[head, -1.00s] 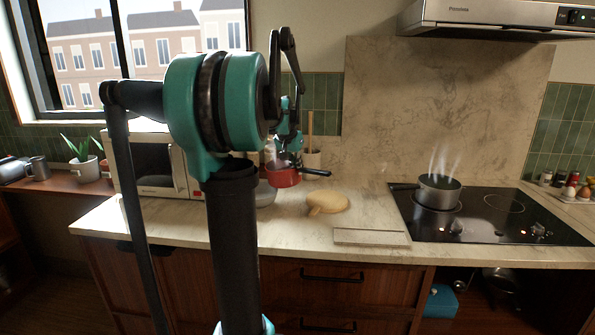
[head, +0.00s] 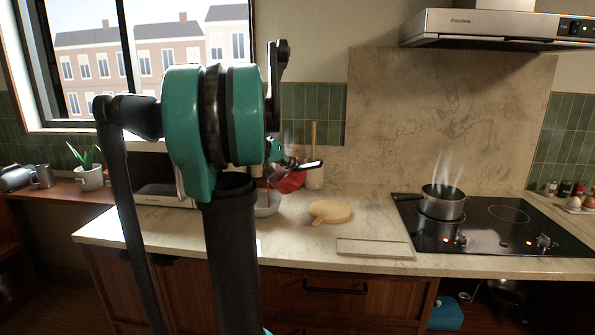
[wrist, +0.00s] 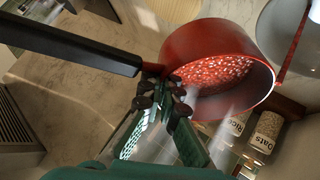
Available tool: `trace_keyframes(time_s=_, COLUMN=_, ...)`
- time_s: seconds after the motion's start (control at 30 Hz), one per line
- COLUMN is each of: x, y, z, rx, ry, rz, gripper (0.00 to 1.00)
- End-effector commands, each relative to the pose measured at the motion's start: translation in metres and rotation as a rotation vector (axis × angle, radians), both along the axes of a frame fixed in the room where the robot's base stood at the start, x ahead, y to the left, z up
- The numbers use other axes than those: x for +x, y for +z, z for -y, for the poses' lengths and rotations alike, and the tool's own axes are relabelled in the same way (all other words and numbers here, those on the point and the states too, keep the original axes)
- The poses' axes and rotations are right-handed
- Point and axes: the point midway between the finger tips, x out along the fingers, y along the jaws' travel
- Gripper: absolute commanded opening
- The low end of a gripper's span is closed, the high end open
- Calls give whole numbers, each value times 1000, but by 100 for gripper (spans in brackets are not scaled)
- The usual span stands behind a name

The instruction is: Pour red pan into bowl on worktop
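The red pan (head: 291,181) is held tilted above the worktop, its black handle pointing right in the head view. In the wrist view the pan (wrist: 205,45) shows its inside with pale specks, and a thin red stream runs from its rim towards the bowl (wrist: 283,28). My gripper (wrist: 168,92) is shut on the pan where the handle meets its wall. In the head view my gripper (head: 276,160) is partly hidden by my arm. The pale grey bowl (head: 268,209) stands on the worktop below the pan, with the red stream coming down into it.
A round wooden board (head: 330,211) and a flat pale slab (head: 375,249) lie right of the bowl. A steaming pot (head: 442,205) stands on the black hob (head: 490,232). A microwave (head: 160,190) is left, and a utensil crock (head: 315,178) stands behind.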

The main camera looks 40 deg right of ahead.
Motion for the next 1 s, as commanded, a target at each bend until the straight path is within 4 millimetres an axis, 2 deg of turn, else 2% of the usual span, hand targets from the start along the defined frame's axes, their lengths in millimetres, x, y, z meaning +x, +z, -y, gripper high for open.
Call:
trace_keyframes(time_s=0.5, x=11, y=7, z=-22, rx=-278, ry=2, rz=-132, gripper=0)
trace_keyframes(time_s=1.0, x=21, y=3, z=-42, rx=-505, ry=2, rz=-239, gripper=0)
